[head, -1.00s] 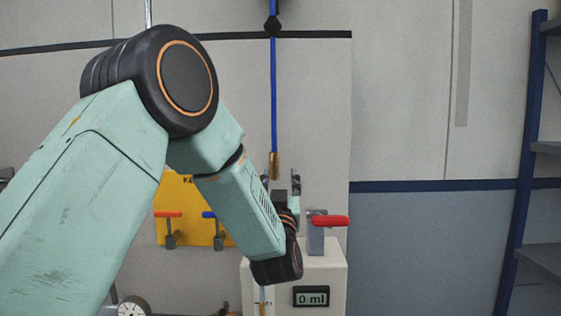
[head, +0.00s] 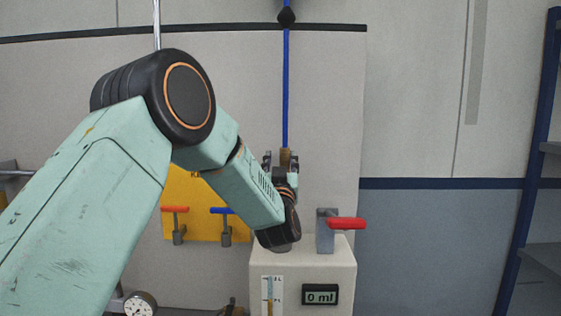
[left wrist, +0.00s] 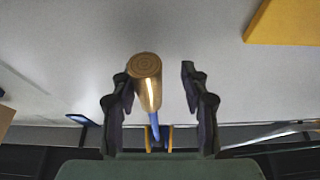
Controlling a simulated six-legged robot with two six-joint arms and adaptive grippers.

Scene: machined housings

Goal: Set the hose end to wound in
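A blue hose (head: 286,90) hangs straight down from a black fitting (head: 286,16) and ends in a brass hose end (head: 285,156). My left gripper (head: 281,160) is at the hose end, partly hiding it. In the left wrist view the brass end (left wrist: 146,72) stands between the two open fingers of my left gripper (left wrist: 160,98). It is near the left finger, with a clear gap to the right finger. I cannot tell whether it touches the left finger. My right gripper is not in view.
A white dispenser box (head: 340,280) with a "0 ml" display (head: 320,294) and a red-handled tap (head: 345,224) stands just below. A yellow panel (head: 195,225) with red and blue valve handles is behind my arm. Blue shelving (head: 540,130) stands at the right.

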